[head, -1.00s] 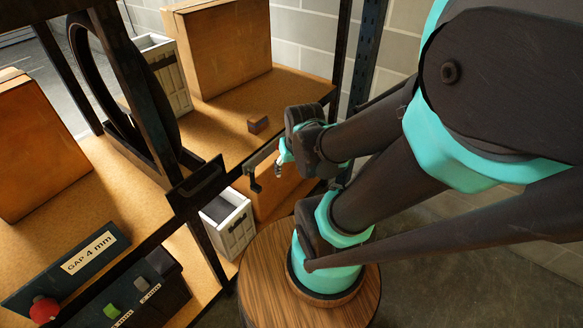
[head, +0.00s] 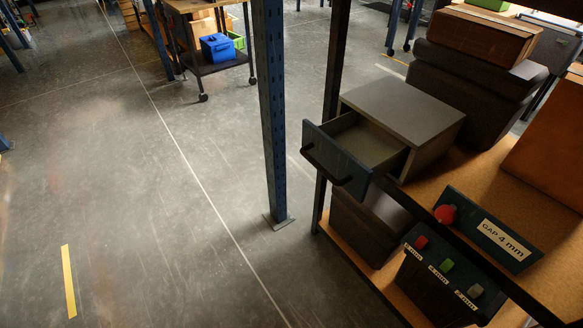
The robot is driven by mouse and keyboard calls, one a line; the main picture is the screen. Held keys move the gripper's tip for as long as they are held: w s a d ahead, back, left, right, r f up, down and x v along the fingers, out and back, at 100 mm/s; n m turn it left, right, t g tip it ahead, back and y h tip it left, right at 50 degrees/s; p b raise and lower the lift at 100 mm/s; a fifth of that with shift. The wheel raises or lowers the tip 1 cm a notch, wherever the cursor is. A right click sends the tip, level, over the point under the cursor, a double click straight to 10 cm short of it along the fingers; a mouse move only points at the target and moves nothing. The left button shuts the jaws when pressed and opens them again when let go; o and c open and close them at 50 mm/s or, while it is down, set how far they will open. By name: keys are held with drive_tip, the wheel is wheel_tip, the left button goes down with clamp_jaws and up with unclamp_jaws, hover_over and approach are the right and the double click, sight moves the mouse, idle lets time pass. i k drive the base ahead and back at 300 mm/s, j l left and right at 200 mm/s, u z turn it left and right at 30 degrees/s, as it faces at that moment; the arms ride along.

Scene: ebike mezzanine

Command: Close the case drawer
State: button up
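The case (head: 408,108) is a grey box on the wooden shelf at the right of the head view. Its drawer (head: 342,158) is pulled partly out toward the left, over the shelf edge. The drawer has a dark blue front with a dark bar handle (head: 326,165), and its visible inside looks empty. My gripper is not in the head view now, so whether it is open or shut does not show.
A blue upright post (head: 273,110) stands left of the drawer. A panel marked GAP 4 mm (head: 490,232) and a button box (head: 445,277) sit right of and below it. Dark cases (head: 470,85) stand behind. The floor (head: 130,200) at left is open.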

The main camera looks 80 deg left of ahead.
sight(352, 152)
drive_tip(key=u, duration=2.65)
